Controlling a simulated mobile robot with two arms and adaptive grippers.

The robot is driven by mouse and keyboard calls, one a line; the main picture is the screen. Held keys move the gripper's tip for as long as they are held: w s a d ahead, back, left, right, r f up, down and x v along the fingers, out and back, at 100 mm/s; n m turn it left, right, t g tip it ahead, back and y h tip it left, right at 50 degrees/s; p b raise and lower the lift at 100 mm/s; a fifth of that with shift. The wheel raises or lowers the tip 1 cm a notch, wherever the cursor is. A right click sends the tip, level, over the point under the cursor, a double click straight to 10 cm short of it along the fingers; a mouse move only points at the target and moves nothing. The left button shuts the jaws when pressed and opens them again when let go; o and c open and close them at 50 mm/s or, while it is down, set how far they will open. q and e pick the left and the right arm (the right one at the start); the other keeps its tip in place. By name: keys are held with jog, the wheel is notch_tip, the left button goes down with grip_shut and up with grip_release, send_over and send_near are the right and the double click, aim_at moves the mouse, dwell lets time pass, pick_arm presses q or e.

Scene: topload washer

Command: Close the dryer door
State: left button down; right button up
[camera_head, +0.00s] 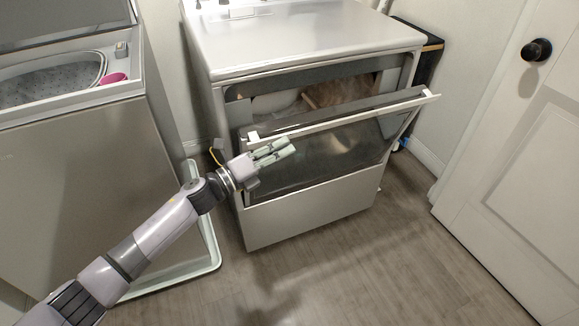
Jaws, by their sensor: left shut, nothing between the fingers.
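The white dryer (300,45) stands at the back centre. Its dryer door (325,160) is hinged at the bottom and tilted partly outward, leaving a gap at the top. Inside the opening, a light bundle (275,103) and a brown item (335,92) show. My left gripper (285,149) is shut and empty. It overlaps the outer left part of the door just below its top edge; I cannot tell whether it touches. My right gripper is not in view.
A white room door (520,150) with a black knob (536,50) is at the right. The wood floor (370,270) in front is clear.

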aim_at(267, 123)
pick_arm(q)
jog(key=w+a+r+n, duration=0.1)
jog(key=w, duration=0.2)
jog(key=w+a+r+n, duration=0.1)
jog(key=w, duration=0.2)
jog(key=w+a+r+n, duration=0.1)
jog(key=w+a+r, duration=0.1)
jog(key=w, duration=0.1)
jog(key=shift+w+n+y, duration=0.4)
jog(key=shift+w+a+n, duration=0.25)
jog(key=shift+w+n, duration=0.05)
jog(key=shift+w, duration=0.25)
jog(key=shift+w+a+r, duration=0.15)
jog(key=shift+w+r, duration=0.05)
jog(key=shift+r, duration=0.05)
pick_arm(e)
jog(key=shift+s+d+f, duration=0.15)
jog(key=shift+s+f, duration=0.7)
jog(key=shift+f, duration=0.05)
